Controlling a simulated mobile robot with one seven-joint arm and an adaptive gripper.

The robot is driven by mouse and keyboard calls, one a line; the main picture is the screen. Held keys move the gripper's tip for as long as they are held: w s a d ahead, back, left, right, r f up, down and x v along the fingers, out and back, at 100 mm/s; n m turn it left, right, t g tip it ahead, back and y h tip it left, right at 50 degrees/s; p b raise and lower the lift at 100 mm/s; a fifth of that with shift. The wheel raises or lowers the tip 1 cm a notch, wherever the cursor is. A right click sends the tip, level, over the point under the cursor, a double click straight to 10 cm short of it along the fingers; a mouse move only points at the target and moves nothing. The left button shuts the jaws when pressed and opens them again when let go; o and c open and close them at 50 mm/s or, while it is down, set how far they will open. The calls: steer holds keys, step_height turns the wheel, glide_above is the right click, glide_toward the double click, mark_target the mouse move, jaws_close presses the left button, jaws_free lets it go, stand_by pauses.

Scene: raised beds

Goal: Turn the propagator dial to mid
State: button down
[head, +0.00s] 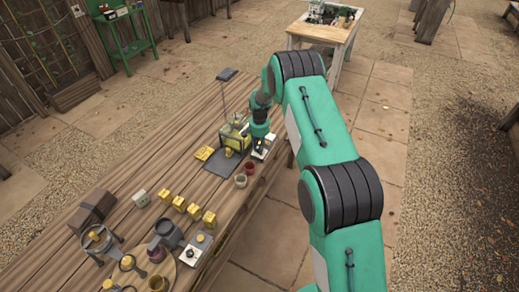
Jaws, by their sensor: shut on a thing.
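My gripper (259,141) points down over a small pale panel (269,143) at the right edge of the wooden table. It appears shut on the dial on that panel. The gripper hides most of the dial, so I cannot read its setting. I cannot tell whether the box and the panel are joined.
Red and pale cups (240,181) stand near the panel. Several yellow blocks (194,211) line the table (178,141). A grey jug (169,234) and a second panel with a yellow knob (197,249) are nearer. Bare planks lie at left.

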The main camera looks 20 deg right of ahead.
stand_by(0.3)
steer(key=c, duration=1.5)
jaws_free()
steer(key=shift+r, duration=0.15)
step_height(320, 180, up, 12)
steer(key=shift+f, duration=0.15)
